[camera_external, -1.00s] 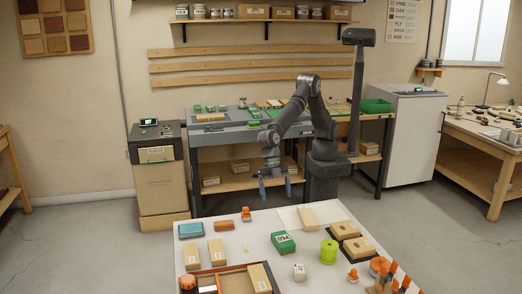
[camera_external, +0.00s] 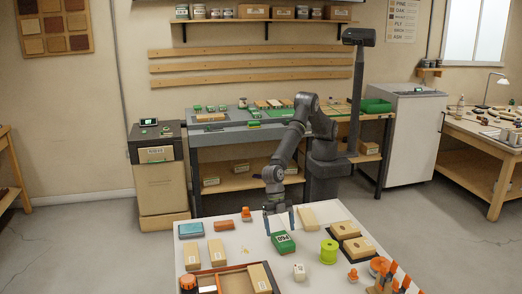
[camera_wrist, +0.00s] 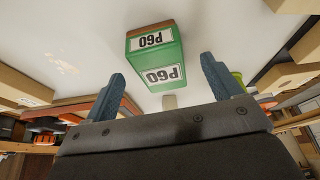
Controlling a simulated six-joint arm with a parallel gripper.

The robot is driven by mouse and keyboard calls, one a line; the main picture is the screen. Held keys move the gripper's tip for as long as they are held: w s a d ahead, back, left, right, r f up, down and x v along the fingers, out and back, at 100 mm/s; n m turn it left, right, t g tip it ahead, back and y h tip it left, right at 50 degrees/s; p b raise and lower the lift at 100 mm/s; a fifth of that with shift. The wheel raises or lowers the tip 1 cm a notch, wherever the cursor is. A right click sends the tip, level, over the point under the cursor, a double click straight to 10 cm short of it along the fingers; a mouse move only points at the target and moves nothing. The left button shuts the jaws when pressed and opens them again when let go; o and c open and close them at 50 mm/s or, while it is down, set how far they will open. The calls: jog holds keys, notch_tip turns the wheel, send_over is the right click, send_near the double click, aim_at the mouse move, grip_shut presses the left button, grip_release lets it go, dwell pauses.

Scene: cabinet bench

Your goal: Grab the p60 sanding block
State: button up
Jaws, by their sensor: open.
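The P60 sanding block (camera_external: 283,245) is a green block with white labels, lying on the white table near its middle. In the wrist view the same block (camera_wrist: 154,55) shows two labels reading P60, upside down, and a brown strip along its far edge. My gripper (camera_external: 279,217) is open and empty, just behind and above the block in the external view. In the wrist view its two blue fingers (camera_wrist: 163,85) stand apart, with the block beyond their tips and roughly between them. The block is not touched by the fingers as far as I can see.
A wooden block (camera_external: 307,218) lies close to the right of my gripper. A lime green spool (camera_external: 328,252) and a small white item (camera_external: 299,272) stand near the block. An orange item (camera_external: 246,214) is to the left.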

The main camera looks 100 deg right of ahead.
aim_at(280, 234)
jog(key=shift+x, duration=2)
jog(key=shift+w+d, duration=0.1)
jog(key=c, duration=1.2)
jog(key=shift+o, duration=0.2)
